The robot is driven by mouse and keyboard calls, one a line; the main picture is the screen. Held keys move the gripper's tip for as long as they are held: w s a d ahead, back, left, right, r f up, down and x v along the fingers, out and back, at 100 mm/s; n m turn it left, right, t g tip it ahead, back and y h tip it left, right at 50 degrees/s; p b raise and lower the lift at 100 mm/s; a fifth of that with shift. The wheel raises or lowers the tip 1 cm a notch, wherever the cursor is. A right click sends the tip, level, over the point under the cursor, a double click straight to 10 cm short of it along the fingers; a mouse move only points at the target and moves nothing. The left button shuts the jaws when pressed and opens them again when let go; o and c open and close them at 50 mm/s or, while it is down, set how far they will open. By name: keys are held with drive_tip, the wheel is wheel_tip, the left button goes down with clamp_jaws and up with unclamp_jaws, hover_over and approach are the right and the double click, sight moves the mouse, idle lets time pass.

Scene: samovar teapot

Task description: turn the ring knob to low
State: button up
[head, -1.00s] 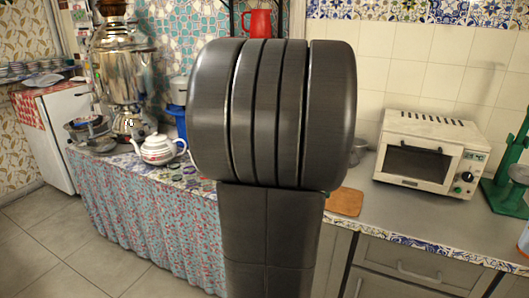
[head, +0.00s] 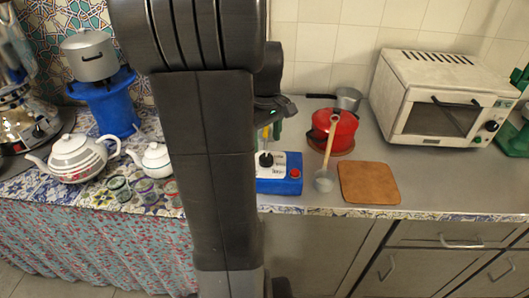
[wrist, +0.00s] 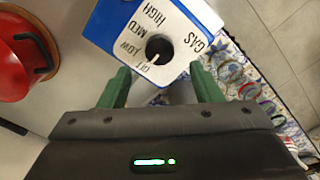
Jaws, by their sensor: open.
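The ring knob (wrist: 159,49) is a round black knob on the white face of a blue box (wrist: 195,10) in the wrist view. The face reads GAS, HIGH, MED, LOW and OFF. The knob's pale mark points down-left, toward OFF. In the head view the box (head: 279,186) stands at the counter's front, with the knob (head: 266,160) partly beside my arm. My gripper (wrist: 160,72) has its green fingers apart, either side of and a little below the knob in the picture, with nothing between them. Whether they touch the box is unclear.
A red pot (head: 334,130) with a ladle (head: 325,181) stands right of the box. A brown board (head: 369,183) and a white oven (head: 436,102) are further right. Teapots (head: 76,157) and glasses (head: 145,190) stand left of my arm.

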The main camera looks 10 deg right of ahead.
sight(266, 157)
drive_tip(key=shift+s+f, duration=0.15)
drive_tip(key=shift+f, duration=2.65)
drive_tip(key=c, duration=1)
drive_tip(key=shift+m, duration=0.4)
drive_tip(key=m, duration=0.3)
drive_tip(key=shift+r+m+p, duration=0.1)
drive_tip(key=shift+m+p, duration=0.2)
drive_tip(key=shift+p, duration=0.1)
drive_tip(key=shift+m+p, duration=0.35)
drive_tip(key=shift+m, duration=1.85)
